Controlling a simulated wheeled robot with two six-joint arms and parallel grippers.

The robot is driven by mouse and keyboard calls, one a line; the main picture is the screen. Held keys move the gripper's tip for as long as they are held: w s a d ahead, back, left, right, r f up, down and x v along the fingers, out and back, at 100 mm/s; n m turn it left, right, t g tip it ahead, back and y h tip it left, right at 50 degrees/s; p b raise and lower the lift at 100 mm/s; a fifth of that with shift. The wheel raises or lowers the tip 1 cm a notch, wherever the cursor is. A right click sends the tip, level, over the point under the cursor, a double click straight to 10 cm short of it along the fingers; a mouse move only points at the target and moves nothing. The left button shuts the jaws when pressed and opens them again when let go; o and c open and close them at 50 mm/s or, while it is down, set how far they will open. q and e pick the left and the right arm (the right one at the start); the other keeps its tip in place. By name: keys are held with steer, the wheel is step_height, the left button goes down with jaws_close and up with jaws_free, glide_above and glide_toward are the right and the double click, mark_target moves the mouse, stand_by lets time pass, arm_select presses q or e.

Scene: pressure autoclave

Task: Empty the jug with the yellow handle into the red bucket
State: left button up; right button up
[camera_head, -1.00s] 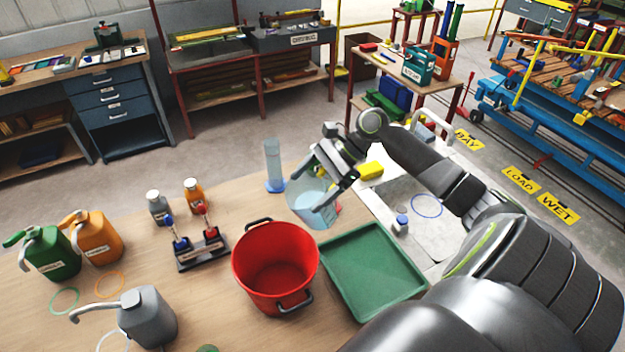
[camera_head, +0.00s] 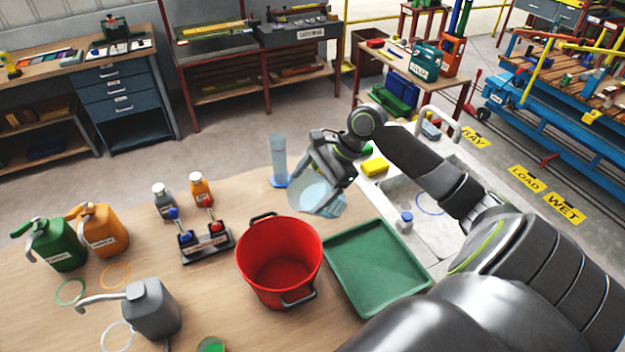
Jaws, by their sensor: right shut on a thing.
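My right gripper (camera_head: 325,178) is shut on a clear jug (camera_head: 304,197) with pale blue liquid in it. The jug is tilted, above and just behind the right rear side of the red bucket (camera_head: 262,262). The gripper covers the jug's handle, so I cannot see its colour. The red bucket stands upright on the wooden table, with black handles at its rim, and looks empty inside. I see no stream of liquid between jug and bucket. My left gripper is not in view.
A green tray (camera_head: 372,268) lies right of the bucket. A tall clear cylinder (camera_head: 279,160) stands behind the jug. A rack with levers (camera_head: 206,243) is left of the bucket. Green (camera_head: 58,245), orange (camera_head: 104,229) and grey (camera_head: 152,308) cans stand further left. A sink (camera_head: 430,200) is at right.

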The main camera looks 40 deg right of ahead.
steer(key=a+f+h, duration=0.1)
steer(key=h, duration=0.1)
steer(key=shift+a+f+n+h, duration=0.1)
steer(key=shift+a+n+h, duration=0.05)
steer(key=shift+n+h, duration=0.15)
steer(key=shift+s+a+f+t+h, duration=0.1)
steer(key=shift+a+f+t+h, duration=0.25)
steer(key=shift+h, duration=0.55)
steer(key=shift+r, duration=0.1)
